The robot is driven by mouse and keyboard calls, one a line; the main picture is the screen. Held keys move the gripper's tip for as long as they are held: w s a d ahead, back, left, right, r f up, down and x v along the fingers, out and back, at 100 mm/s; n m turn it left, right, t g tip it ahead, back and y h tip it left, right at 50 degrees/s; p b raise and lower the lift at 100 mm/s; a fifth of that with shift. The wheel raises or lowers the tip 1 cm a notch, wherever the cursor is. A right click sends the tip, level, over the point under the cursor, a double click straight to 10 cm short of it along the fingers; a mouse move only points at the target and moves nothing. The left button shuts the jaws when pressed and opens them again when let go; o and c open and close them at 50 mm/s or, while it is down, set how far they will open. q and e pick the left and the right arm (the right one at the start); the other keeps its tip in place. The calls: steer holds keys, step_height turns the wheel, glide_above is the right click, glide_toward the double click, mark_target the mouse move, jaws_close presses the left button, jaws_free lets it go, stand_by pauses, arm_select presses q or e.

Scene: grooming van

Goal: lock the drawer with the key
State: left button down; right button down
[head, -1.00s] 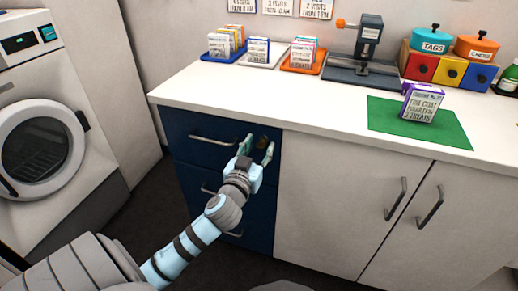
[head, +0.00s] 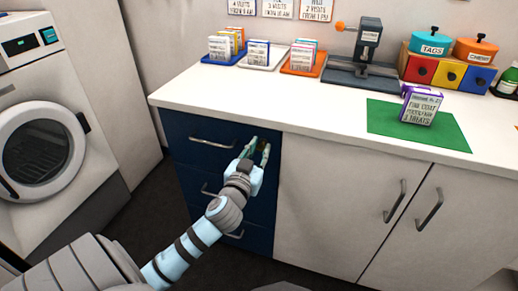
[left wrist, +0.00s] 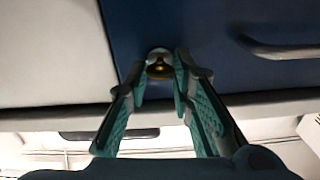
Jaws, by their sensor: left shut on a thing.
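The dark blue top drawer (head: 190,128) of the cabinet is flush with its front and has a metal bar handle (head: 212,142). A small brass key (left wrist: 159,70) shows in the left wrist view at the lock on the drawer front, near the drawer's right end. My left gripper (head: 260,153) is at the lock, with its teal fingers on either side of the key. It is shut on the key. The fingers partly hide the lock in the head view, and how deep the key sits cannot be seen. My right gripper is not in view.
The white countertop (head: 310,113) overhangs the drawers. A white cupboard with two doors (head: 330,200) stands directly right of the lock. More blue drawers with handles lie below. A washer (head: 45,120) stands at left. A treats box is on a green mat (head: 450,135).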

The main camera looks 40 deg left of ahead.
arm_select(q)
steer(key=shift+r+m+p, duration=0.1)
steer(key=shift+m+p, duration=0.3)
steer(key=shift+m, duration=0.2)
steer(key=m+p, duration=0.1)
steer(key=m, duration=0.1)
steer(key=shift+m, duration=0.3)
steer(key=m+p, duration=0.1)
steer(key=m, duration=0.1)
steer(key=shift+d+m, duration=0.1)
steer(key=shift+m, duration=0.3)
steer(key=m+p, duration=0.2)
steer(key=m, duration=0.1)
steer(key=shift+m, duration=0.3)
steer(key=m, duration=0.1)
steer(key=m+p, duration=0.1)
steer(key=m, duration=0.1)
steer(key=shift+f+m, duration=0.2)
steer(key=shift+m, duration=0.1)
steer(key=shift+m+p, duration=0.3)
steer(key=shift+m, duration=0.9)
steer(key=shift+f+m, duration=0.1)
steer(key=shift+m, duration=0.2)
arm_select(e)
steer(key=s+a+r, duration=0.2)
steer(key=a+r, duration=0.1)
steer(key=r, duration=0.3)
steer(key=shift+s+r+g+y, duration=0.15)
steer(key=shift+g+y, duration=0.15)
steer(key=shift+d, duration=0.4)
